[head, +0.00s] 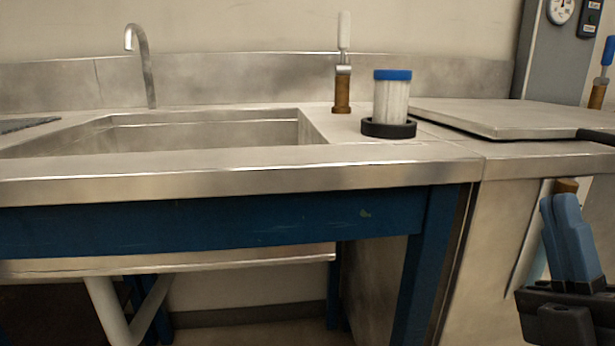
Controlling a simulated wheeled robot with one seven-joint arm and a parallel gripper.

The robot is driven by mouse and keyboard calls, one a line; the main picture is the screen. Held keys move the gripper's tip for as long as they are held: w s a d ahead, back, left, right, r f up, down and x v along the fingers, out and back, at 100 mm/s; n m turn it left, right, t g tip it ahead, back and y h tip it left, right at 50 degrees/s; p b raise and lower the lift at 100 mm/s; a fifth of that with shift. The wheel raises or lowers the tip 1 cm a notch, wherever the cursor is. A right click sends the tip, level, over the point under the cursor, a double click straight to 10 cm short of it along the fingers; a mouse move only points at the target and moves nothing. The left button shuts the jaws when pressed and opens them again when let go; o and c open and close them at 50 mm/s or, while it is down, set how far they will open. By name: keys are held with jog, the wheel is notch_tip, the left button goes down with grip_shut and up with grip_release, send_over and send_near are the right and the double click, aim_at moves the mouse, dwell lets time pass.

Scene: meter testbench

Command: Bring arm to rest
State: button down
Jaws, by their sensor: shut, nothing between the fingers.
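My gripper (568,240) is at the right edge of the head view, in front of the bench's lower side panel and below the worktop level. Its blue fingers point up and lie together, shut with nothing between them. The black gripper body shows below them, partly cut off by the picture's edge. The rest of my arm is out of view.
A steel bench (240,180) with a sink (215,135) and a tap (143,65) fills the left and middle. A blue-lidded clear container (392,97) stands in a black ring (388,128). A flat plate (500,117) lies right, near a gauge panel (550,50).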

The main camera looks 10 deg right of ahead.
jog(key=s+a+f+m+g+h, duration=0.3)
jog(key=s+f+m+g, duration=0.2)
jog(key=s+f+m, duration=0.45)
jog(key=s+a+f+m+g+h, duration=0.4)
jog(key=s+f+m, duration=0.3)
jog(key=f, duration=0.5)
jog(key=s+d+f+m+g+y+p, duration=0.15)
jog(key=s+f+g, duration=0.3)
jog(key=s, duration=0.55)
notch_tip(320, 180, up, 31)
jog(key=p, duration=3)
jog(key=shift+d+r+g+y, duration=0.2)
jog(key=shift+d+g+y, duration=0.2)
jog(key=shift+g+y, duration=0.05)
